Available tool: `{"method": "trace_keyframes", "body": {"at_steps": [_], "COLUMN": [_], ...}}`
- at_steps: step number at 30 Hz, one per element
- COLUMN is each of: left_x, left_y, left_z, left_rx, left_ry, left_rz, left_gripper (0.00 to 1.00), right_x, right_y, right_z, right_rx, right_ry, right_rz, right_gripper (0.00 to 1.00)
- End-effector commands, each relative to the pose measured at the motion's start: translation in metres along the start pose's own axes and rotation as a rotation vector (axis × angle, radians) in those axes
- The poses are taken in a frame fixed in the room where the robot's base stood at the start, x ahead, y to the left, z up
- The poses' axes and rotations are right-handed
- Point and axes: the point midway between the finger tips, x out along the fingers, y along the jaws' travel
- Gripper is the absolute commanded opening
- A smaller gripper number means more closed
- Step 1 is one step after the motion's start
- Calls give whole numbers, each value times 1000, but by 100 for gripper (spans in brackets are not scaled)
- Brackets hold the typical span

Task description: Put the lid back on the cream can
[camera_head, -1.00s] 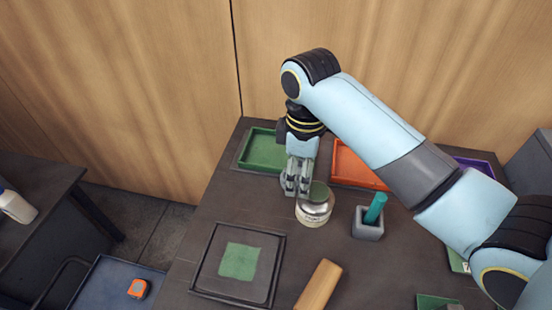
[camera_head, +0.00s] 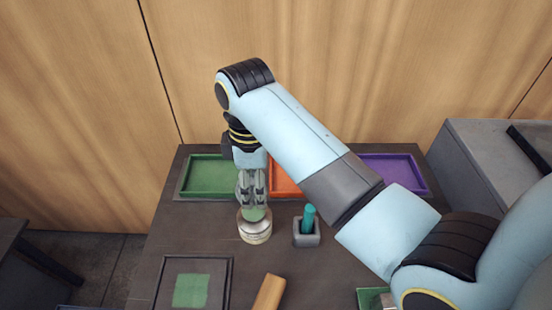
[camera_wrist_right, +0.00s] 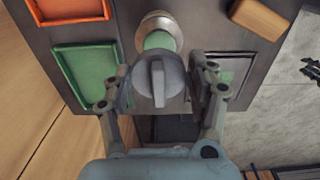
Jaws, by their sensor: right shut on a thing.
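The cream can (camera_head: 255,232) stands upright on the dark table, pale with a label, and a green area shows at its top. It also shows at the top of the right wrist view (camera_wrist_right: 158,22). My right gripper (camera_head: 252,190) points down just above the can. It is shut on the lid (camera_wrist_right: 158,82), a grey disc with a raised bar-shaped knob. In the right wrist view the lid hides part of the can's near side. The gap between lid and can is hard to judge. My left gripper is in neither view.
Green (camera_head: 210,178), orange (camera_head: 287,190) and purple (camera_head: 422,180) trays line the table's back. A grey holder (camera_head: 306,234) with a teal item stands close right of the can. A wooden block (camera_head: 268,293) and a dark tray with a green square (camera_head: 226,268) are in front.

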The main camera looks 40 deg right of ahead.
Motion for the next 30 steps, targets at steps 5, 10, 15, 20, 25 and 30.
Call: {"method": "trace_keyframes", "body": {"at_steps": [5, 10, 15, 20, 25, 30], "left_x": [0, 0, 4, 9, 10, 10], "left_y": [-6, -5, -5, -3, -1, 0], "left_z": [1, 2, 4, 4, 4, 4], "left_rx": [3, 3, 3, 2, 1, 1], "left_ry": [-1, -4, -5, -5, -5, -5], "left_rz": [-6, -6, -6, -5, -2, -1], "left_gripper": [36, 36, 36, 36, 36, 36], "right_x": [10, 28, 47, 57, 62, 62], "right_y": [1, 0, 1, 1, 1, 1], "right_z": [0, 0, 0, 0, 0, 0], "right_rx": [0, 0, 0, 1, 1, 1], "right_ry": [-2, -2, -1, 0, 0, 0], "right_rz": [-1, -2, -1, 0, -1, 0], "right_gripper": [42, 42, 42, 42, 42, 42]}}
